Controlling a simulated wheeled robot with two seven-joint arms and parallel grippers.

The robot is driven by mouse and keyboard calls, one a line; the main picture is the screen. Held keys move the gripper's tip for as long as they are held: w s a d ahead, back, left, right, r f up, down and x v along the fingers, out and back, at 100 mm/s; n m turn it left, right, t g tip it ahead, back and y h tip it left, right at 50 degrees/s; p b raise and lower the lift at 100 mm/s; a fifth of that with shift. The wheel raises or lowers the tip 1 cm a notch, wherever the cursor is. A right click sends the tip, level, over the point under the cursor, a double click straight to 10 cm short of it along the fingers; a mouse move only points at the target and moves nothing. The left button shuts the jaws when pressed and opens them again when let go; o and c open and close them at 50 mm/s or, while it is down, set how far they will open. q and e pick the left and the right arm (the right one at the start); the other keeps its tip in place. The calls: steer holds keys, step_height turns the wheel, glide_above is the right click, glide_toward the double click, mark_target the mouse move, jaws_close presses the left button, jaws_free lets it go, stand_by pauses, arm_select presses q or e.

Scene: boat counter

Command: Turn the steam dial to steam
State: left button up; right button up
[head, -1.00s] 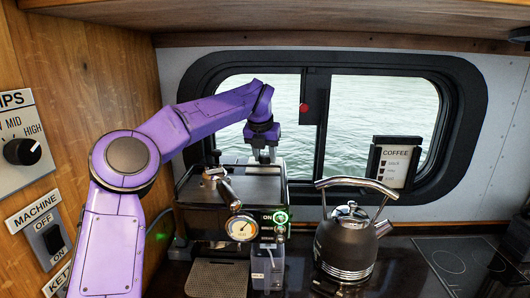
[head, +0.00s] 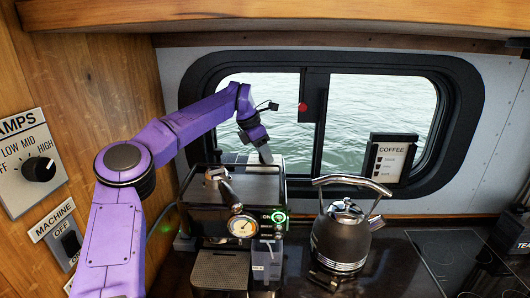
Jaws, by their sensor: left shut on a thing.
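The black coffee machine (head: 236,189) stands on the counter below the window. Its front has a round gauge (head: 243,227) and a column of labelled buttons with a green-lit ON light (head: 279,217). My left gripper (head: 266,155) reaches over from behind and points down at the top right back edge of the machine. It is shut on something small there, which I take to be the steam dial. The dial's face and its setting are hidden from this view. My right gripper is not in view.
A black kettle (head: 341,243) stands close to the machine's right. A coffee sign (head: 391,160) is at the window. The left wall carries a lamp knob (head: 39,169) and a machine switch (head: 70,243). A dark hob (head: 450,250) lies at the right.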

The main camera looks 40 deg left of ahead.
arm_select(q)
steer(key=m, duration=0.2)
steer(key=m+g+h, duration=0.1)
steer(key=m, duration=0.2)
steer(key=shift+a+r+h, duration=0.2)
steer(key=shift+h, duration=0.1)
steer(key=shift+a+r+m+g, duration=0.15)
steer(key=shift+m+g, duration=0.35)
steer(key=shift+m, duration=0.9)
steer(key=shift+f+m+h, duration=0.2)
steer(key=shift+m+h, duration=0.1)
steer(key=o, duration=1.1)
steer(key=shift+c, duration=0.2)
steer(key=shift+s, duration=0.1)
